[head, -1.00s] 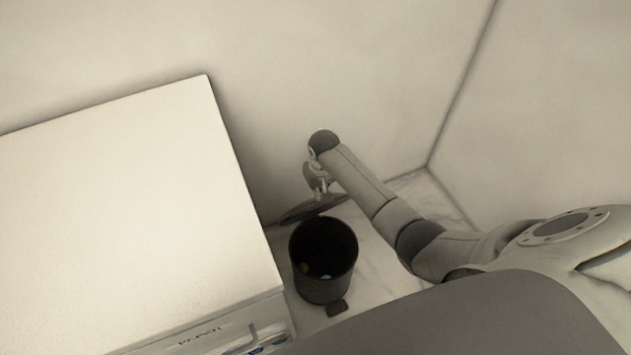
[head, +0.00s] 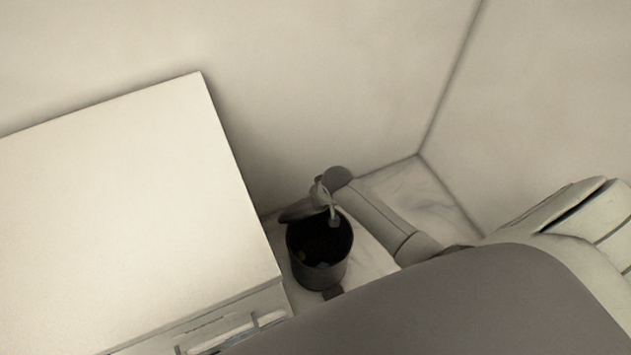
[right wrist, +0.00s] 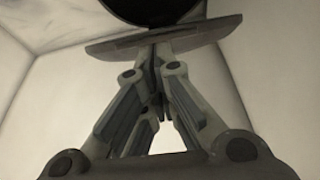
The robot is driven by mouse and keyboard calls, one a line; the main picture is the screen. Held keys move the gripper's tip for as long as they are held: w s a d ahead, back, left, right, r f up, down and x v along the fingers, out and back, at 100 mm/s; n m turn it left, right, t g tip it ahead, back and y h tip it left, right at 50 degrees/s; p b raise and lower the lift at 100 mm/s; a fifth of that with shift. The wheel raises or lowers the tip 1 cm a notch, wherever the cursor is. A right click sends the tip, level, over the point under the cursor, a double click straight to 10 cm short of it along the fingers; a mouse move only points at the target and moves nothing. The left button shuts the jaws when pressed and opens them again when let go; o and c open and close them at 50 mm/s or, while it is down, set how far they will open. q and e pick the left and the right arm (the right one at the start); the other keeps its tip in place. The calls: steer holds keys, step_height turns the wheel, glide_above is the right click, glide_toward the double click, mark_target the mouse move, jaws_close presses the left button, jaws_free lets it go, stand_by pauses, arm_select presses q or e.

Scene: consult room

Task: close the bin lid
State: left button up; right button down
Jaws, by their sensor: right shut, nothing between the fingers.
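The dark round bin (head: 322,277) stands on the floor with its mouth open, and a few small bits lie inside. Its dark lid (head: 300,212) is raised at the far side of the rim, partly hidden by my right gripper (head: 333,220). The gripper is shut and empty, beside the lid and above the far rim of the bin. In the right wrist view the shut fingers (right wrist: 158,62) point at the lid (right wrist: 205,35), seen as a grey plate across the tips. Contact is hard to tell. The dark bin (right wrist: 150,8) shows beyond. My left gripper is not in view.
A white cabinet (head: 120,200) stands close to the bin on the left. Walls meet in a corner (head: 420,155) behind and right of the bin. A small dark pedal (head: 333,292) sticks out at the bin's front. Some marble floor (head: 415,190) is clear to the right.

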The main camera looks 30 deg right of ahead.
steer(key=s+f+t+b, duration=0.3)
steer(key=s+f+b, duration=0.2)
steer(key=s+f, duration=0.8)
steer(key=shift+s+a+f+t+b, duration=0.3)
steer(key=shift+a+f+b, duration=0.1)
steer(key=shift+f, duration=0.4)
steer(key=shift+r, duration=0.15)
steer(key=s+r+p, duration=0.4)
steer(key=s+r, duration=0.2)
steer(key=s, duration=0.3)
steer(key=shift+s+a+p, duration=0.25)
steer(key=shift+s+p, duration=0.05)
